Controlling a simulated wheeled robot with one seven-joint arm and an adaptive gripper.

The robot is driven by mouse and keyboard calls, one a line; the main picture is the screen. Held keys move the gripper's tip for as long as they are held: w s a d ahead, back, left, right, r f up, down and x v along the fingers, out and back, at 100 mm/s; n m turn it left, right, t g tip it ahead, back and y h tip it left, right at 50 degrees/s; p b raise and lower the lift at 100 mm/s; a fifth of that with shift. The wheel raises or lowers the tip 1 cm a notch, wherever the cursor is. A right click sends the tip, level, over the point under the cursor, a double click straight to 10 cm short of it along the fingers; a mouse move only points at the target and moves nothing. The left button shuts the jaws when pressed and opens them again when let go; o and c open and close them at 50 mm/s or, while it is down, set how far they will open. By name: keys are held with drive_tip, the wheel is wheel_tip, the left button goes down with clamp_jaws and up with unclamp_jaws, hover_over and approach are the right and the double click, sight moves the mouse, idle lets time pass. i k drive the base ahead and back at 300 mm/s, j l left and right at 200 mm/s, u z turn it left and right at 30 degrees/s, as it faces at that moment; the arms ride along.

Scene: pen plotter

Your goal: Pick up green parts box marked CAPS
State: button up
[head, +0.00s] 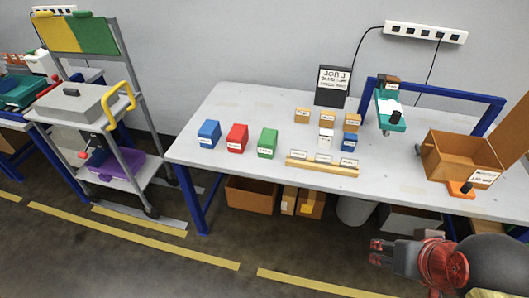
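The green parts box (268,142) stands on the grey worktable (215,165), right of a red box (237,138) and a blue box (209,134). Each has a small white label on its front. The lettering on the green box is too small to read. My gripper (376,252) is at the lower right, in front of the table and well away from the green box. Its fingers point left. They are small in the picture, and whether they are open or shut is unclear.
A wooden label rack (322,167) and small boxes stand right of the green box. A black sign (332,86) is behind. A teal tool (391,110) and cardboard box (450,165) are farther right. A cart (72,106) stands left. The floor before the table is clear.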

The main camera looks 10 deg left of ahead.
sight(267, 143)
drive_tip(key=i+j+z, duration=0.1)
drive_tip(key=i+j, duration=0.15)
drive_tip(key=i+j+z, duration=0.1)
drive_tip(key=j, duration=0.35)
drive_tip(key=i+j+z, duration=0.1)
drive_tip(key=i+j, duration=0.2)
drive_tip(key=i+j+z, duration=0.1)
drive_tip(key=j, duration=0.35)
drive_tip(key=i+j+z, duration=0.1)
drive_tip(key=i+j, duration=0.15)
drive_tip(key=j, duration=0.15)
drive_tip(key=i+j+z, duration=0.1)
drive_tip(key=j, duration=0.3)
drive_tip(key=i, duration=0.1)
